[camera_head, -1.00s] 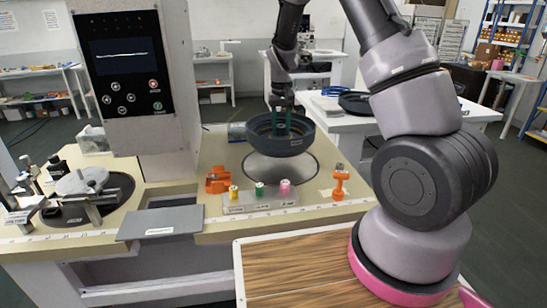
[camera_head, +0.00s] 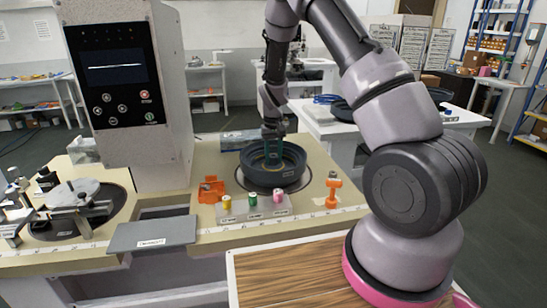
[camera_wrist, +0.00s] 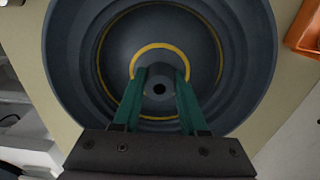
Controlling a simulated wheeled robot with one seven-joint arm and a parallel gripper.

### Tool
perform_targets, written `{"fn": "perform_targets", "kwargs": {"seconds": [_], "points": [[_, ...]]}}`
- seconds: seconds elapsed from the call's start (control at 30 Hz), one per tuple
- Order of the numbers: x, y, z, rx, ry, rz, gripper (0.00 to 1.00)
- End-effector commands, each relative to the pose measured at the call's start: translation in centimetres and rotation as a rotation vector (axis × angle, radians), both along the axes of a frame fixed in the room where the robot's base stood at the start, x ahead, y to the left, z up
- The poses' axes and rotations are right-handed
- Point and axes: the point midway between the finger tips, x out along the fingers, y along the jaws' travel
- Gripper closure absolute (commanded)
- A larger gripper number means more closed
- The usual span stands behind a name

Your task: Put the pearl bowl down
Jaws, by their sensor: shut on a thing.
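The pearl bowl (camera_head: 288,176) is a dark grey round bowl with yellow rings inside. In the head view it is low over the round plate (camera_head: 262,189) set in the beige worktop and covers most of that plate. Whether its base touches the plate cannot be told. My gripper (camera_head: 273,158) reaches down into the bowl from above. In the wrist view my gripper (camera_wrist: 160,82) shows green fingers close together at the yellow ring near the bowl's (camera_wrist: 75,60) centre, shut on the bowl. What lies under the bowl is hidden.
A rack with yellow, green and pink small pieces (camera_head: 253,207) stands in front of the bowl. Orange holders stand left (camera_head: 210,190) and right (camera_head: 333,190) of it. A tall control panel (camera_head: 122,75) rises at the left. A wooden-topped table (camera_head: 290,275) is nearest.

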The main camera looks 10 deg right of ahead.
Motion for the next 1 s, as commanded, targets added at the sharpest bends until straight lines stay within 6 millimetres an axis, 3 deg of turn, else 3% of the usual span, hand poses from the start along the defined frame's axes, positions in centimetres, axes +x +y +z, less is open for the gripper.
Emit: {"fn": "perform_targets", "kwargs": {"seconds": [0.03, 0.1, 0.5, 1.0], "points": [[0.0, 0.0, -0.1, 0.0, 0.0, 0.0, 0.5], [0.0, 0.0, -0.1, 0.0, 0.0, 0.0, 0.28], [0.1, 0.0, 0.6, 0.001, -0.002, 0.0, 0.28], [0.0, 0.0, 10.1, 0.001, -0.003, 0.0, 0.28]]}}
